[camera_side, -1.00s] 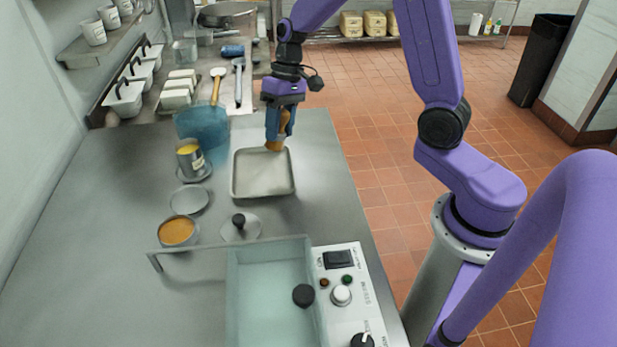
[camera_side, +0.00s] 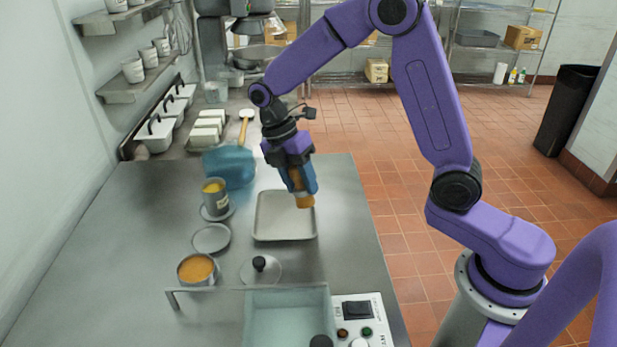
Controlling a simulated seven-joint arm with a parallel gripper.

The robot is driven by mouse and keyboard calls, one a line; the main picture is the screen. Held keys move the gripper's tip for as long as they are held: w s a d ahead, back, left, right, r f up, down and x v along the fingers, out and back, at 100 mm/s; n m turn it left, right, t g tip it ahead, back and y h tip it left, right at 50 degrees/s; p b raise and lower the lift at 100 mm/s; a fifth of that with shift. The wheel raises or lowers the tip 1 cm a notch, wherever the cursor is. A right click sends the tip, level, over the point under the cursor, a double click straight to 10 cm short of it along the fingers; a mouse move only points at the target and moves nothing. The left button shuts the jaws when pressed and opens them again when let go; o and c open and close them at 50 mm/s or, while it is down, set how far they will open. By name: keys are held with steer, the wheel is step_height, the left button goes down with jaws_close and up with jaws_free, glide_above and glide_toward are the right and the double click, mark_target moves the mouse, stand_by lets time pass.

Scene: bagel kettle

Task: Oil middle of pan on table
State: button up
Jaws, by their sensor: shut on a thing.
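A shallow rectangular pan (camera_side: 270,228) with a pale inside lies on the steel table. My gripper (camera_side: 299,182) is shut on a brown-orange tool (camera_side: 304,200), perhaps a brush. The tool is tilted, its lower end over the pan's right part. I cannot tell whether it touches the pan, and the fingers hide its upper part. A can with yellow contents (camera_side: 214,188), perhaps the oil, stands on a small saucer to the left of the pan.
A round bowl of orange contents (camera_side: 197,269), a grey disc (camera_side: 211,238) and a black-knobbed lid (camera_side: 261,270) lie nearer the camera. A blue translucent scoop (camera_side: 229,166) lies behind the can. A glassy basin (camera_side: 288,312) stands in front. The table's left part is bare.

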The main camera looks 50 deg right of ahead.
steer(key=n, duration=0.2)
steer(key=a+n+t+h, duration=0.1)
steer(key=n, duration=0.1)
steer(key=a+r+n, duration=0.1)
steer(key=n, duration=0.1)
steer(key=shift+w+n+h, duration=0.15)
steer(key=shift+n+h, duration=0.15)
steer(key=shift+h, duration=0.1)
steer(key=shift+f, duration=3.7)
steer(key=shift+w+d+f, duration=0.1)
steer(key=shift+w+f, duration=0.1)
steer(key=shift+w+d+f, duration=0.1)
steer(key=shift+w+d, duration=3.4)
steer(key=shift+d, duration=0.1)
steer(key=shift+s+a, duration=3.45)
steer(key=shift+a, duration=0.15)
steer(key=shift+w+a+t, duration=0.1)
steer(key=shift+a+t, duration=0.2)
steer(key=shift+a, duration=0.25)
steer(key=shift+w+d, duration=0.15)
steer(key=shift+w, duration=0.1)
steer(key=shift+w+d, duration=3.5)
steer(key=shift+d, duration=0.1)
steer(key=shift+s+a, duration=3.75)
steer(key=shift+a, duration=0.1)
step_height(320, 180, up, 8)
steer(key=shift+w, duration=0.15)
